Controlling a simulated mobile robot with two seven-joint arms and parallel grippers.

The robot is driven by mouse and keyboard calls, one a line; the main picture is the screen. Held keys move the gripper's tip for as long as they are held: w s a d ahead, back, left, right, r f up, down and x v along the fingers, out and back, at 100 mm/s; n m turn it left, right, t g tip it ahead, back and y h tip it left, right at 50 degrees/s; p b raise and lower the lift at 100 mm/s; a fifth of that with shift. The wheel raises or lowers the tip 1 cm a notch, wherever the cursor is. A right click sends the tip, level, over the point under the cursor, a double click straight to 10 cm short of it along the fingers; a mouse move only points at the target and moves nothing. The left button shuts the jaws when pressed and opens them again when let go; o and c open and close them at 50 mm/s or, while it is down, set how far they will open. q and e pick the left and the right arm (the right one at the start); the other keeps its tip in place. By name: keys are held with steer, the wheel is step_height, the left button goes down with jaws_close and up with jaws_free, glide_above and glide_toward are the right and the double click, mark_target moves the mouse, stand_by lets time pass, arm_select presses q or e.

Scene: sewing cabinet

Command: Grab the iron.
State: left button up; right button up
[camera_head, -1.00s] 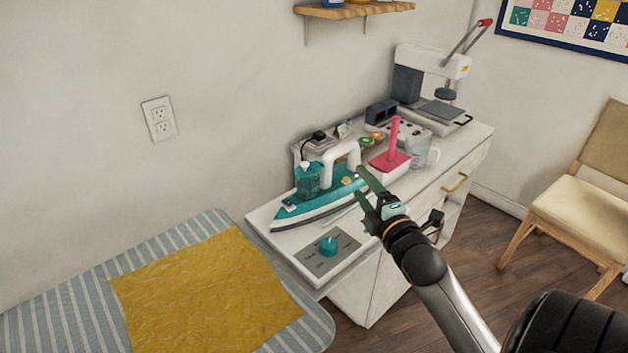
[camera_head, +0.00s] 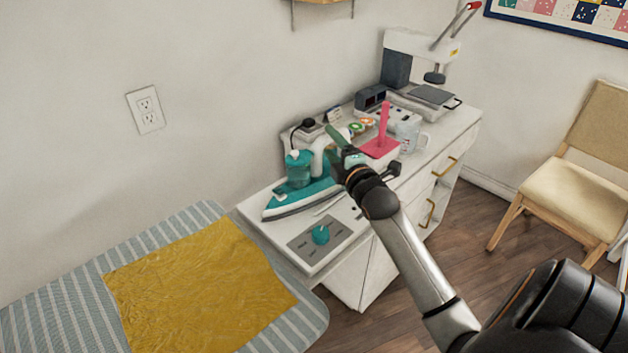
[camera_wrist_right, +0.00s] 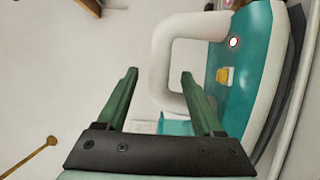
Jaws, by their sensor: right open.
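The teal and white iron (camera_head: 300,196) lies on the white cabinet top, its pointed end toward the lower left. Its white loop handle (camera_head: 318,158) is partly hidden behind my right gripper (camera_head: 336,140) in the head view. In the right wrist view, the iron (camera_wrist_right: 250,75) fills the right side, and its white handle (camera_wrist_right: 160,60) rises beyond the fingers. My right gripper (camera_wrist_right: 160,77) is open and empty, its two green fingers pointing toward the handle. One finger appears close to the handle; whether it touches is unclear. My left gripper is out of view.
The cabinet top (camera_head: 262,212) has a control panel with a teal knob (camera_head: 320,235) at its front. A pink-handled thing (camera_head: 381,147) and a clear cup (camera_head: 408,136) stand to the right. A heat press (camera_head: 425,75) is behind. A striped board with yellow cloth (camera_head: 200,290) is left.

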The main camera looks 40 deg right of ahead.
steer(key=shift+x, duration=1.4)
jaws_close()
steer(key=shift+r, duration=0.35)
